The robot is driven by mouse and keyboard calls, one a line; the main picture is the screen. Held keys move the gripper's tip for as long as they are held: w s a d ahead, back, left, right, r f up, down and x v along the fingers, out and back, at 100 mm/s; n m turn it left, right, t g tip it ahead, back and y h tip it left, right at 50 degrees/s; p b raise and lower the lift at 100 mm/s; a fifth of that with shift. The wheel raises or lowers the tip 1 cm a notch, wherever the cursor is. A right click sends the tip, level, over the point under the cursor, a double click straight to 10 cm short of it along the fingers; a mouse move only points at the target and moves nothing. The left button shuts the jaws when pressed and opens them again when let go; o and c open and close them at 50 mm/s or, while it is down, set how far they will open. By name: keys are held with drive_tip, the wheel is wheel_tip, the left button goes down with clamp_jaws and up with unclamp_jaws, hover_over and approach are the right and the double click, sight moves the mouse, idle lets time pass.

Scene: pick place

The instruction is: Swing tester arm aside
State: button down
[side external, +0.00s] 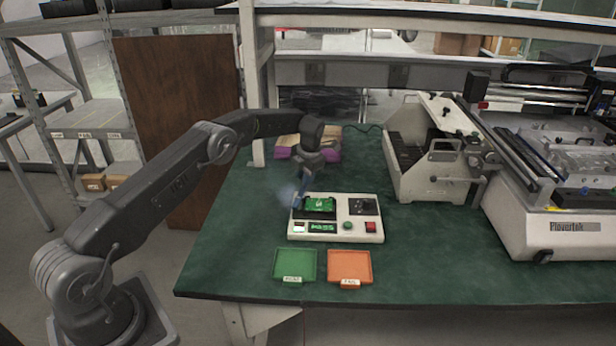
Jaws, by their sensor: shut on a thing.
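The white tester (335,229) sits on the green bench mat, with a green circuit board (318,204) in its dark nest. Its small green display seems to read PASS. My gripper (302,192) points down at the left edge of the nest, beside the board. It is shut on a slim bluish part there, which I take to be the tester arm (298,201). This spot is small and blurred, so the fingertips and the exact hold are hard to make out.
A green tray (295,277) and an orange tray (350,278) lie empty in front of the tester. A beige machine (437,178) and a large white printer (560,225) stand to the right. Purple-edged packs (327,155) lie behind. The mat left of the tester is clear.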

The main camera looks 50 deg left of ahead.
drive_tip(key=shift+s+a+n, duration=0.15)
drive_tip(key=shift+n, duration=0.25)
drive_tip(key=c, duration=0.9)
unclamp_jaws()
drive_tip(key=shift+c, duration=0.2)
wheel_tip(320, 180, up, 14)
drive_tip(key=d, duration=0.2)
drive_tip(key=shift+d+f, duration=0.2)
drive_tip(key=shift+d, duration=0.15)
